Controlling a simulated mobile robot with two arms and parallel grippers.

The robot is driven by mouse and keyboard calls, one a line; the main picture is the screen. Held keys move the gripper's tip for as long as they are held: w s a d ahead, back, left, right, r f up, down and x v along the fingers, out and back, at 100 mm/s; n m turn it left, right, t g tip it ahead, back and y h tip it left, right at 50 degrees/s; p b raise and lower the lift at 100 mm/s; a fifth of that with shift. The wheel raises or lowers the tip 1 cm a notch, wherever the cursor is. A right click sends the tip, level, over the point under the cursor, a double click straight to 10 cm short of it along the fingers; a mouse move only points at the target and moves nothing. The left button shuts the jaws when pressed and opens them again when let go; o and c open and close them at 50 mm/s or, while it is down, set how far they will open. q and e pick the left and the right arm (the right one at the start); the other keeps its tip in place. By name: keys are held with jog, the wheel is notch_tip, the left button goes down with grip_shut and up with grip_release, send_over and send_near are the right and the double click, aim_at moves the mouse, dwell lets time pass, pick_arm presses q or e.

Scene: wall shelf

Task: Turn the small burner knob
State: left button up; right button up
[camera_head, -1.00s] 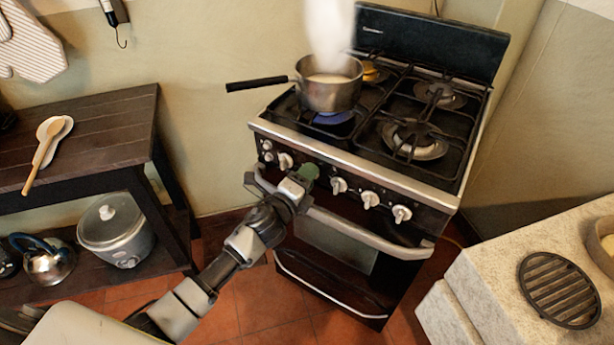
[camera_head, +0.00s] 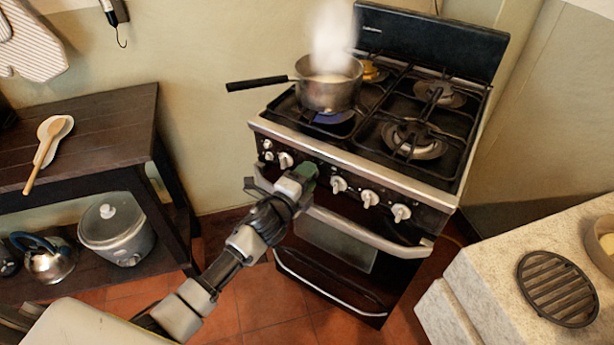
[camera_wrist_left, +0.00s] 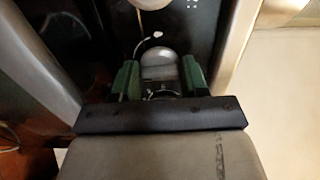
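The stove (camera_head: 285,131) has a row of white and grey knobs along its dark front panel. My left gripper (camera_head: 308,171) is at this panel, between the left knobs (camera_head: 285,160) and a knob to its right (camera_head: 338,184). It hides the knob in front of it in the head view. In the left wrist view its two green fingers (camera_wrist_left: 160,78) stand on either side of a rounded grey burner knob (camera_wrist_left: 160,62) and look closed on its sides. Another knob (camera_wrist_left: 150,3) shows at that view's top edge. My right gripper is not in view.
A steaming saucepan (camera_head: 326,95) stands on the front left burner, over a dim blue flame (camera_head: 334,117). The oven handle bar (camera_head: 360,232) runs just below my gripper. A dark wooden table (camera_head: 100,130) is at left, a pale counter (camera_head: 490,275) at right.

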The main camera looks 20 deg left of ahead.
pick_arm(q)
jog(key=o, duration=0.4)
jog(key=v, duration=1.1)
jog(key=shift+w, duration=0.1)
